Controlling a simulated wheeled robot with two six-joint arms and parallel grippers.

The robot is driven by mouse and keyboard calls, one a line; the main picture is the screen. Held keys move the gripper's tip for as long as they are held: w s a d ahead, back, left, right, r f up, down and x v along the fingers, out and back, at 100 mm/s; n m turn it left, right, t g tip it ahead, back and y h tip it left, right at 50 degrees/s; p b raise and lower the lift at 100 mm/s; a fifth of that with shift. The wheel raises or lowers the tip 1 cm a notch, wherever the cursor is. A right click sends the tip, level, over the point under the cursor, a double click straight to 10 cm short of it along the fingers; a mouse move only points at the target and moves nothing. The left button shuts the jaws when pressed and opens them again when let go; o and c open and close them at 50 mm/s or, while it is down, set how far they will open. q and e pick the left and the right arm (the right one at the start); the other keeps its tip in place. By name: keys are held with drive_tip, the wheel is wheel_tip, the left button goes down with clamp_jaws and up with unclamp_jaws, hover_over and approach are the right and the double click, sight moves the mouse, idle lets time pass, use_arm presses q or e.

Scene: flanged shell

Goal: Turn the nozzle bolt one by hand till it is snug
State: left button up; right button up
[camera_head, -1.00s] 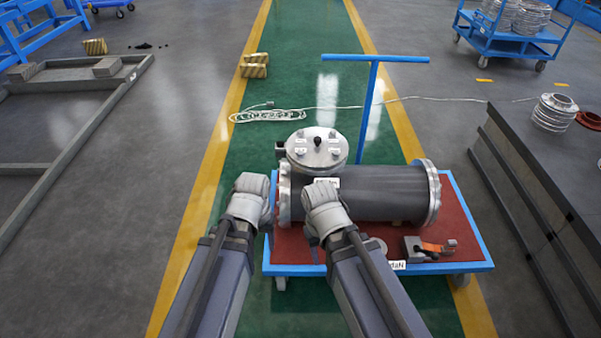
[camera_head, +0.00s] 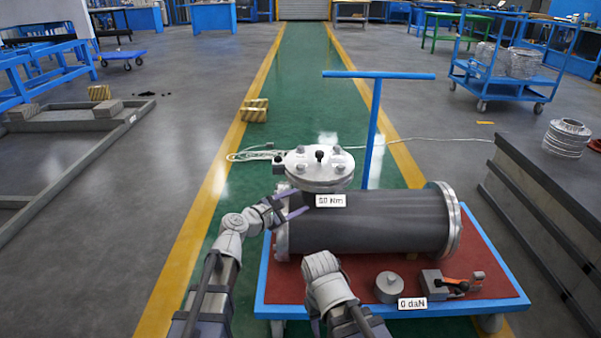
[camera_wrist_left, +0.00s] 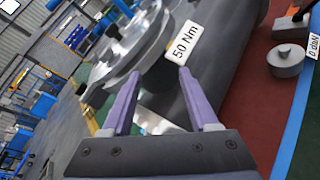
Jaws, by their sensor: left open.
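The nozzle flange (camera_head: 318,180) is a round metal disc on top of the dark shell (camera_head: 385,222). I cannot tell which is bolt one. A "50 Nm" label (camera_head: 330,201) shows below the flange. My left gripper (camera_head: 306,202) is open and empty, its purple fingers left of the nozzle and below the flange rim. In the left wrist view its fingers (camera_wrist_left: 160,74) point at the nozzle's side. My right arm's wrist is in front of the shell; its fingers are hidden.
The shell lies on a red-topped blue cart (camera_head: 262,297) with an upright handle (camera_head: 374,125). A grey weight (camera_head: 389,288), an orange-handled tool (camera_head: 455,285) and a "0 daN" label (camera_head: 411,303) are at its front right. A dark bench (camera_head: 560,210) stands right.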

sight(298, 168)
use_arm(q)
drive_tip(key=w+a+r+n+t, duration=0.3)
drive_tip(key=w+r+n+t, duration=0.15)
drive_tip(key=n, duration=0.45)
drive_tip(key=shift+g+y, duration=0.35)
drive_tip(key=shift+y, duration=0.05)
drive_tip(key=shift+x, duration=4.1)
drive_tip(key=shift+s+d+r, duration=0.15)
drive_tip(key=shift+c, duration=0.2)
clamp_jaws()
